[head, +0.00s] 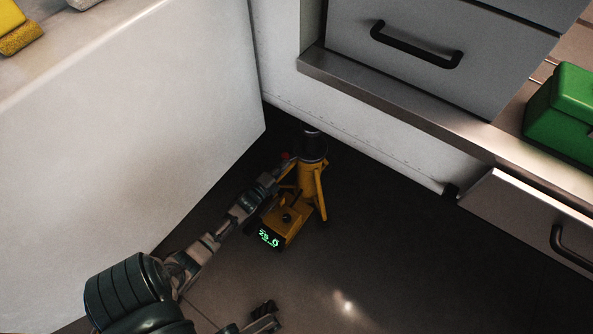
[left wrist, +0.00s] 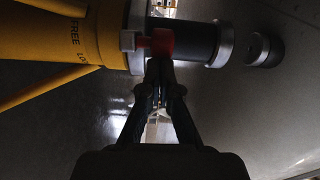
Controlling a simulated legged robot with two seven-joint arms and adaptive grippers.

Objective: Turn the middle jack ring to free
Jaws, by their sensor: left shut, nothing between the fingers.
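The yellow jack (head: 308,183) stands on the dark floor by the white wall, with a dark cylinder (head: 312,147) on top. In the left wrist view its yellow body (left wrist: 45,35) lies sideways and bears the lettering "FREE" and a cut-off "LO". A silver ring (left wrist: 136,38) sits at the end of the yellow body, with a red tab (left wrist: 162,42) beside it. My left gripper (head: 284,168) is at the jack's upper left side. In the left wrist view its fingers (left wrist: 158,64) are shut and empty, with tips right at the red tab; I cannot tell whether they touch.
A green digital display (head: 269,237) glows at the jack's base. A white panel (head: 150,120) stands left, grey drawers (head: 425,55) stand behind. A green box (head: 565,112) sits on the right counter. Floor right of the jack is clear. A dark gripper-like part (head: 264,318) shows at the bottom edge.

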